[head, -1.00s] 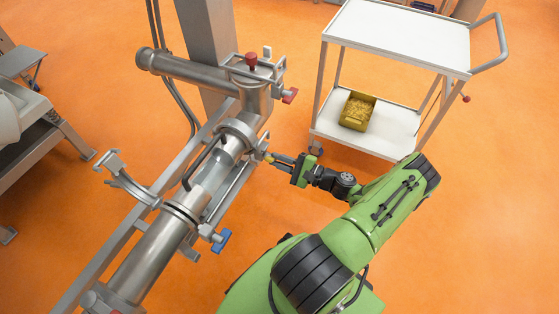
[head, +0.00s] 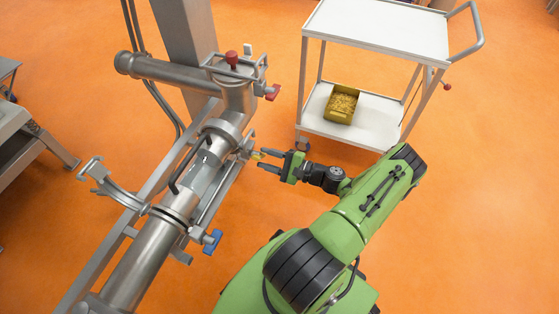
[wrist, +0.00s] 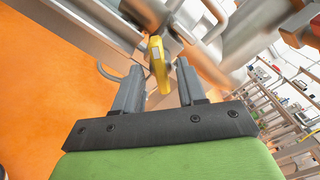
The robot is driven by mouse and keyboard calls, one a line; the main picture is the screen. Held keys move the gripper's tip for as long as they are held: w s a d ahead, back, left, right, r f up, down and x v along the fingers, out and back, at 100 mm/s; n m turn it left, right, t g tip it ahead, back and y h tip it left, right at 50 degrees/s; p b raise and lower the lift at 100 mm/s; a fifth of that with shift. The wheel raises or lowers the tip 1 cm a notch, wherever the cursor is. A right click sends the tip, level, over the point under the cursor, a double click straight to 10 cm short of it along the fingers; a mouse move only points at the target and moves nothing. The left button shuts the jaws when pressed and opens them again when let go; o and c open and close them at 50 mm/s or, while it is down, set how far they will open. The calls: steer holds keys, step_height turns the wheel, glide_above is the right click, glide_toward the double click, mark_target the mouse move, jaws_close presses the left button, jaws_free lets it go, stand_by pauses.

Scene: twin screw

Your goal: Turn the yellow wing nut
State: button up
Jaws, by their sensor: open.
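The yellow wing nut (wrist: 157,62) shows in the wrist view, upright in the picture between the tips of my two grey fingers. I see a gap on both sides of it. In the head view the wing nut (head: 256,155) is a small yellow spot at the right side of the steel pipe machine (head: 205,165). My gripper (head: 261,160) is open there, with its fingertips close to the nut. Its open fingers also fill the middle of the wrist view (wrist: 158,72). I cannot tell how deep the nut sits between the fingers.
A blue handle (head: 212,241) and a red handle (head: 272,92) stick out from the machine. An open clamp (head: 105,182) stands at its left. A white trolley (head: 380,38) with a yellow bin (head: 343,104) stands behind my arm. Orange floor lies free to the right.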

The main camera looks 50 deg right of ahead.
steer(key=p+v, duration=0.1)
steer(key=v, duration=1.4)
steer(key=shift+s, duration=0.15)
